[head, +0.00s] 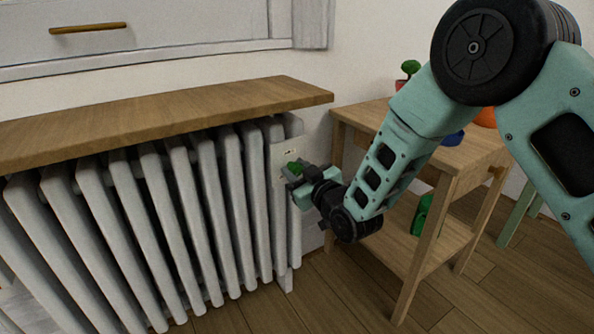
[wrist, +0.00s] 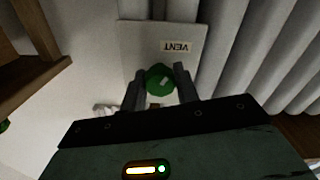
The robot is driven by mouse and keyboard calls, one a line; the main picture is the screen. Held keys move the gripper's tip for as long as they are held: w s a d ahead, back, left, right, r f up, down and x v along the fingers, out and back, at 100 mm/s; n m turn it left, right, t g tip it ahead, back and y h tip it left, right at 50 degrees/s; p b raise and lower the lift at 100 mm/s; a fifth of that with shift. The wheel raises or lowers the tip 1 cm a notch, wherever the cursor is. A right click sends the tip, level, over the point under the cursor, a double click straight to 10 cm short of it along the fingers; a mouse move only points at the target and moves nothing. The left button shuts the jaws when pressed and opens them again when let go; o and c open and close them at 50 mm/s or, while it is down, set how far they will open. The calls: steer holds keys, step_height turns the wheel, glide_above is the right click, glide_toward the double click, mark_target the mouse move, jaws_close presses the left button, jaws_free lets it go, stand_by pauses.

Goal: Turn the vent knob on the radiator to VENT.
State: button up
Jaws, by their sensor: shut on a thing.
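The green vent knob (wrist: 158,75) is round, with a short pale mark on its face. It sits on a pale plate (wrist: 138,42) at the end of the white radiator (head: 180,190). A label reading VENT (wrist: 176,46) is on the plate, upside down in the wrist view, beyond the knob. My gripper (wrist: 160,82) is shut on the knob, with one dark finger on each side. In the head view the knob (head: 293,167) is partly hidden by my gripper (head: 297,172). The pale mark looks slanted; its exact setting is hard to tell.
A wooden shelf board (head: 170,115) lies over the radiator. A wooden side table (head: 365,116) stands close to the right, with a small plant (head: 410,69) and an orange thing (head: 486,117) on top. A green object (head: 422,214) is on its lower shelf.

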steer(key=shift+f, duration=0.1)
steer(key=o, duration=1)
steer(key=shift+c, duration=0.2)
steer(key=p+v, duration=0.4)
steer(key=v, duration=1.3)
steer(key=shift+s+d, duration=0.2)
